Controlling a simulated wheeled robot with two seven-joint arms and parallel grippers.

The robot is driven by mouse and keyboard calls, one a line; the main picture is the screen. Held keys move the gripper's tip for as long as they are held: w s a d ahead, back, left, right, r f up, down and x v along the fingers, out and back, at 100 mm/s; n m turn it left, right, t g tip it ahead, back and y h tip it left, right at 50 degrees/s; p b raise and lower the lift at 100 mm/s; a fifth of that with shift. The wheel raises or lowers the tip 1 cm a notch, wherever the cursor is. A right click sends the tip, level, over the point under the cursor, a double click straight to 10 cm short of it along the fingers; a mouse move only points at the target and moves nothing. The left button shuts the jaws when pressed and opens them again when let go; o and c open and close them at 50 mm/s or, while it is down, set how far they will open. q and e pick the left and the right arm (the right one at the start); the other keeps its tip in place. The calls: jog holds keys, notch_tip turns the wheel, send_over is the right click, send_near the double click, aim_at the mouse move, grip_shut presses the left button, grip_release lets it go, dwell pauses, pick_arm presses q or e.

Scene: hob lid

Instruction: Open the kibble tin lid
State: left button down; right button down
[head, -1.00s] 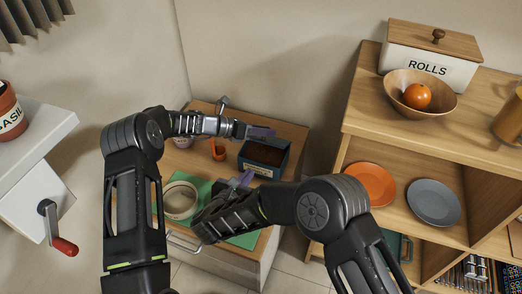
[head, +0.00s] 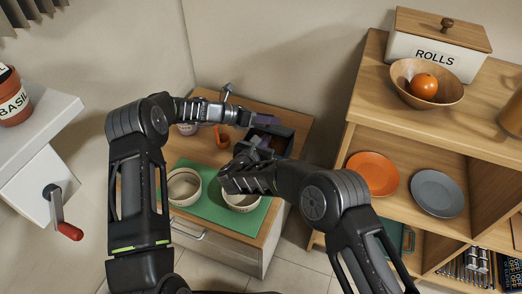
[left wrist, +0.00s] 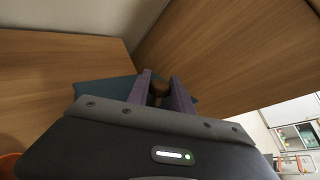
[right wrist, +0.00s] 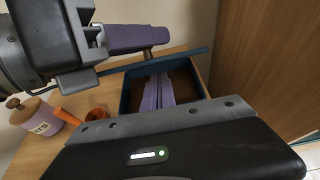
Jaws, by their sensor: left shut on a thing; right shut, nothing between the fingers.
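The kibble tin (right wrist: 125,97) is a dark blue box with a brown inside, on the low cabinet. In the right wrist view its top is uncovered. Its dark blue lid (right wrist: 185,55) is seen edge-on above the tin's far side. My left gripper (head: 268,119) is shut on the lid's brown knob (left wrist: 159,89); the lid (left wrist: 105,86) shows beneath it in the left wrist view. My right gripper (head: 262,143) is shut and empty. Its fingers (right wrist: 159,88) are over the tin's opening; I cannot tell whether the tips are inside. My right gripper hides part of the tin in the head view.
A green mat (head: 205,207) holds two pale bowls (head: 184,188), one partly behind my right arm. An orange pot (head: 223,138) and a lidded jar (right wrist: 38,115) stand left of the tin. A tall wooden shelf (head: 365,110) rises close on the right.

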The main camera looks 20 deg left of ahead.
jog(key=shift+w+r, duration=0.25)
jog(key=shift+r, duration=0.1)
pick_arm(q)
jog(key=shift+f, duration=0.15)
pick_arm(e)
jog(key=shift+w+d+r, duration=0.1)
jog(key=shift+w+r, duration=0.5)
jog(key=shift+r, duration=0.35)
pick_arm(q)
jog(key=c, duration=1.2)
grip_release()
jog(key=shift+s, duration=0.1)
jog(key=shift+o, duration=0.2)
jog(key=shift+d, duration=0.1)
